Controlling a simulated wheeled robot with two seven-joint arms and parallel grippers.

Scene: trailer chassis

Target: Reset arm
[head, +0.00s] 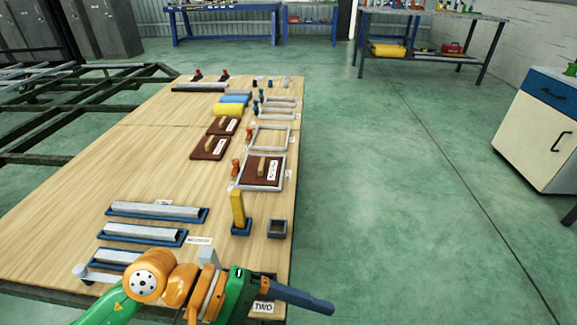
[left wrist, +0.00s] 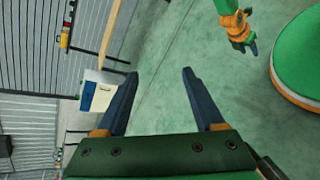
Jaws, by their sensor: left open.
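My left gripper (head: 322,304) reaches over the near end of the wooden table (head: 150,180) in the head view. Its blue fingers point right, past the table's right edge. In the left wrist view the two blue fingers (left wrist: 160,73) stand wide apart with nothing between them, over green floor. An orange and green arm with a dark gripper (left wrist: 243,38), which looks like my right one, hangs at the top right of that view. It is too small to tell its jaw state.
Metal bars on blue trays (head: 155,210), a yellow block (head: 238,208), brown boards (head: 209,147) and frames lie on the table. A dark metal chassis (head: 60,110) stands at the left. A cabinet (head: 535,140) stands at the right. The green floor between is clear.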

